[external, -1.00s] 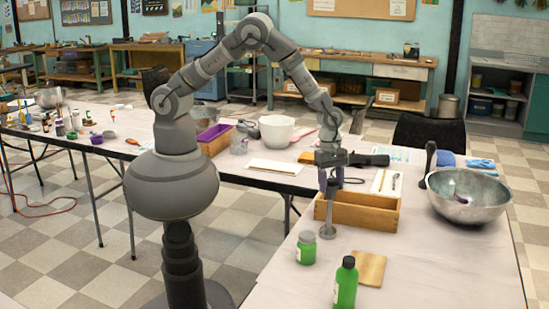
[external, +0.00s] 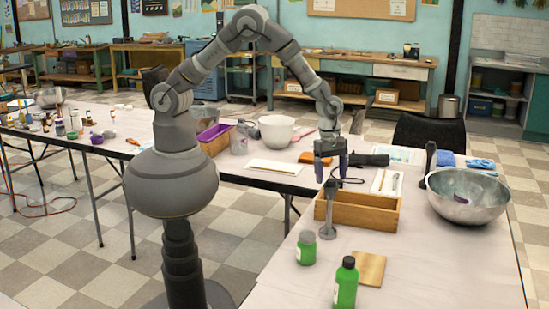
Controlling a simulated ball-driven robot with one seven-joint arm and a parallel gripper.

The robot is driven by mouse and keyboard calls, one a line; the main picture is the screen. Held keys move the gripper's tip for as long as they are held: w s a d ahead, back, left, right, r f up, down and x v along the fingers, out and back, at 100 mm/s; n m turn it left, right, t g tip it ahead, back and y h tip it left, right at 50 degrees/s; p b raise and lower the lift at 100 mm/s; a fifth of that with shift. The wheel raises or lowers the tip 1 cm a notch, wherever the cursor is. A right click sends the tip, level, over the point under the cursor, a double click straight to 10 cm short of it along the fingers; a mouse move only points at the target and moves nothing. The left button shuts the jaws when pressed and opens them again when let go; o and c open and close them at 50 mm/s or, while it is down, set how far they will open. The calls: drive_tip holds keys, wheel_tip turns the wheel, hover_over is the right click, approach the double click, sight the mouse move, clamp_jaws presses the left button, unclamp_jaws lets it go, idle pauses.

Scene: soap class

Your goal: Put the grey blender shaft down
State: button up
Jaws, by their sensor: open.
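The grey blender shaft (external: 328,211) stands about upright on the table, its wide end down, in front of the left part of the wooden box (external: 365,217). My gripper (external: 331,171) is open, its two dark fingers pointing down just above the shaft's top end. The fingers look clear of the shaft, and nothing shows between them. Whether the shaft touches the box cannot be told.
A green jar (external: 306,249), a green bottle (external: 345,285) and a small wooden board (external: 369,268) stand or lie in front. A large metal bowl (external: 468,200) is at right. A dark hand tool with a cable (external: 366,160) lies behind the box.

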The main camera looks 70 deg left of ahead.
drive_tip(key=w+a+r+m+t+p, duration=0.1)
drive_tip(key=w+a+r+m+t, duration=0.3)
drive_tip(key=r, duration=1)
drive_tip(key=w+a+r+m+t+h, duration=0.1)
drive_tip(key=w+a+r+m, duration=0.15)
drive_tip(key=a+r, duration=0.8)
drive_tip(key=w+a+r+m+t+p, duration=0.1)
drive_tip(key=w+a+r+m+t, duration=0.2)
drive_tip(key=r, duration=1.5)
drive_tip(key=s+a+r+m+t+y, duration=0.1)
drive_tip(key=s+a+r, duration=0.3)
drive_tip(key=r, duration=0.5)
drive_tip(key=s+a+r+m+t+y, duration=0.1)
drive_tip(key=s+a+r+m+t, duration=0.2)
drive_tip(key=r, duration=0.6)
drive_tip(key=s+a+r+m+t, duration=0.3)
drive_tip(key=s+a+r+m, duration=0.1)
drive_tip(key=r, duration=0.5)
drive_tip(key=shift+s+a+r+y, duration=0.3)
drive_tip(key=shift+a+y, duration=0.1)
drive_tip(key=shift+a, duration=0.35)
drive_tip(key=shift+f+m, duration=0.1)
drive_tip(key=shift+m, duration=0.15)
